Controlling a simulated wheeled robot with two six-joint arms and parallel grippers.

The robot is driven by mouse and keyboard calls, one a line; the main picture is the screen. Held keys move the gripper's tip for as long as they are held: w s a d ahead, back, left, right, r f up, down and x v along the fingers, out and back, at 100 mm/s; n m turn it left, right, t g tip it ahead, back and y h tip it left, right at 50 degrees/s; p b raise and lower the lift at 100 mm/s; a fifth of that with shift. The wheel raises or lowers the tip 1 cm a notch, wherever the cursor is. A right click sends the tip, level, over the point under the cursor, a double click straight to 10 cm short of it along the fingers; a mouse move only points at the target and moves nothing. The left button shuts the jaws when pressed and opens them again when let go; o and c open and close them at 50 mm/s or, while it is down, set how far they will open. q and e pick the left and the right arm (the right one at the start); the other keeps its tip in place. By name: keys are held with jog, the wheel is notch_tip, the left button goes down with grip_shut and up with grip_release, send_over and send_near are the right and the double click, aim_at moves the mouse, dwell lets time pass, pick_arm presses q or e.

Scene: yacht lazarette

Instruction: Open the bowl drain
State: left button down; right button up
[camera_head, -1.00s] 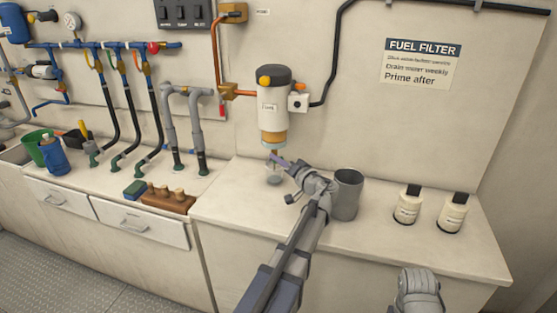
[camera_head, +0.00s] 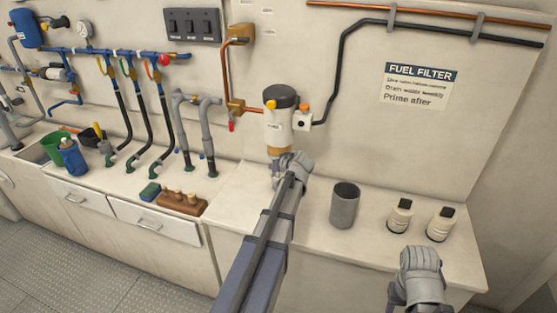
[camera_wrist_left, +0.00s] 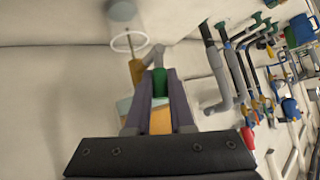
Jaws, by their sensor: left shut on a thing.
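The fuel filter (camera_head: 278,122), with a dark cap, white body and amber bowl (camera_head: 279,152), is mounted on the wall in the head view. My left gripper (camera_head: 283,168) is at the underside of the bowl; its wrist hides the drain and fingertips there. In the left wrist view, my left gripper's fingers (camera_wrist_left: 160,82) are shut on a green drain knob (camera_wrist_left: 160,88). The amber bowl (camera_wrist_left: 160,122) shows between the fingers. A brass spout (camera_wrist_left: 137,72) is beside them. My right gripper (camera_head: 420,262) is over the counter's front right; its fingers are not clear.
A wooden block with pegs (camera_head: 181,202) and hoses (camera_head: 133,125) are on the left. A red-handled valve (camera_head: 231,126) hangs left of the filter.

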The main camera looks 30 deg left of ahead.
pick_arm(q)
jog(key=shift+s+a+r+n+h+p, duration=0.15)
jog(key=shift+a+n+h+p, duration=0.3)
jog(key=shift+h+p, duration=0.6)
jog(key=shift+a, duration=0.1)
jog(key=c, duration=0.8)
grip_release()
jog(key=p+v, duration=0.5)
jog(key=v, duration=0.2)
jog(key=shift+s+r+p, duration=0.2)
jog(key=shift+r+p, duration=0.05)
jog(key=shift+p, duration=0.05)
